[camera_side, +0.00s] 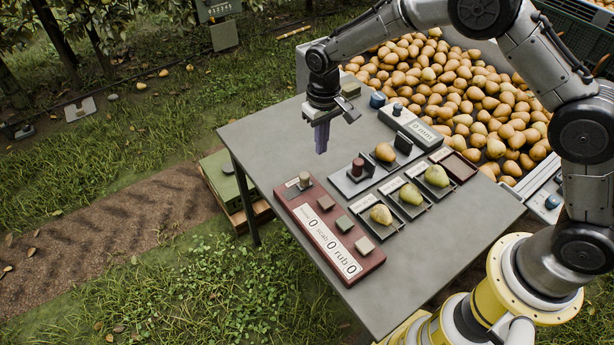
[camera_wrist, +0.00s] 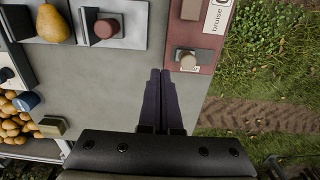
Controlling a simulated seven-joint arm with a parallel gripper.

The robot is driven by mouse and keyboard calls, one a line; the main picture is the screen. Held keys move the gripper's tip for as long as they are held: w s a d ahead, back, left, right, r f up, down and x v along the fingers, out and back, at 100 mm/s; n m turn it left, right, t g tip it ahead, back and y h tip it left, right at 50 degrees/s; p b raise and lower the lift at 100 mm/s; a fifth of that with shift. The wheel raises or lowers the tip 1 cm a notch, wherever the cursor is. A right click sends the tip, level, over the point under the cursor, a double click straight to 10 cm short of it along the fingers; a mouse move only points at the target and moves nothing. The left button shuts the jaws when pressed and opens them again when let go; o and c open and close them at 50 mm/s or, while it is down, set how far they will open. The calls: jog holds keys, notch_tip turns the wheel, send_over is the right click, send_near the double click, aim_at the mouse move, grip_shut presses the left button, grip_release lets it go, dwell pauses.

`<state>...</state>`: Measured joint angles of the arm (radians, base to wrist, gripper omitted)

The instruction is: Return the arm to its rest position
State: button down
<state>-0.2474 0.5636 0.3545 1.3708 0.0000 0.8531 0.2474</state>
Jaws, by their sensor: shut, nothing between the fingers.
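My gripper (camera_side: 321,138) points down above the far left part of the grey table (camera_side: 290,150) in the side view. Its purple fingers are shut with nothing between them. In the wrist view the closed fingers (camera_wrist: 160,78) lie over bare table beside the red counter box. My arm reaches in from the right, across the far side of the table.
A red counter box (camera_side: 330,232) with buttons and a knob stands at the near left. Several trays hold pears, such as one pear (camera_side: 381,214). A gauge box (camera_side: 411,124) stands near a large bin of pears (camera_side: 455,85).

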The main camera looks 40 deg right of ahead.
notch_tip(320, 180, up, 11)
jog(key=w+d+t, duration=0.1)
jog(key=d+t, duration=0.1)
jog(key=d, duration=0.1)
jog(key=s+d+r+m+t, duration=0.1)
jog(key=s+d+r, duration=0.2)
jog(key=s+r, duration=0.3)
jog(key=s+d+r+t, duration=0.2)
jog(key=s+r, duration=0.1)
jog(key=r, duration=0.5)
jog(key=s+d+r+t, duration=0.1)
jog(key=s+d+r, duration=0.1)
jog(key=s, duration=0.5)
jog(key=s+d+r, duration=0.1)
jog(key=s+d, duration=0.1)
jog(key=s, duration=0.5)
jog(key=s+f+n, duration=0.1)
jog(key=s+f, duration=0.5)
jog(key=s, duration=0.4)
jog(key=shift+d+f, duration=0.15)
jog(key=shift+f, duration=0.05)
